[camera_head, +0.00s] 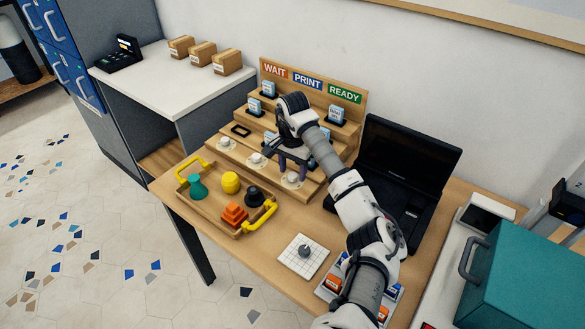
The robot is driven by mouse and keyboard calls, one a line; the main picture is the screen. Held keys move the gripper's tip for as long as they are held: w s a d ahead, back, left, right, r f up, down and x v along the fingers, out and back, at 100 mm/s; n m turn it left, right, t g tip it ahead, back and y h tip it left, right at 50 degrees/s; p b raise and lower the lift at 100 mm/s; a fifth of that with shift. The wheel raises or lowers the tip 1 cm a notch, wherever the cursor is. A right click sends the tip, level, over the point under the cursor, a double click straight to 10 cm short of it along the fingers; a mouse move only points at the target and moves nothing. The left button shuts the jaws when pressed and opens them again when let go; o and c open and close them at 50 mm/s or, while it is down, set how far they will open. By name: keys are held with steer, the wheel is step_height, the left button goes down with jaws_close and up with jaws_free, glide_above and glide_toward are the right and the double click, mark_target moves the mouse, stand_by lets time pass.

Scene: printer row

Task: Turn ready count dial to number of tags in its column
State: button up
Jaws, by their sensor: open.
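The stepped wooden rack (358,95) has signs WAIT (274,69), PRINT (307,81) and READY (344,93). White dials sit along its lowest step: the left dial (227,143), the middle dial (256,160) and the ready dial (291,180) at right. A blue-and-white tag (335,114) stands under READY; another may be lower, but my arm hides part of that column. Tags also stand under WAIT (268,88). My gripper (292,168) is open, pointing down just above the ready dial; I cannot tell whether it touches it.
A wooden tray (210,217) with yellow handles and several coloured pieces stands left of front. A white grid pad with a grey knob (304,252) lies near the front. A black laptop (410,165) stands right of the rack, close to my arm. A teal box (525,280) is at far right.

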steer(key=shift+f, duration=0.5)
steer(key=c, duration=1)
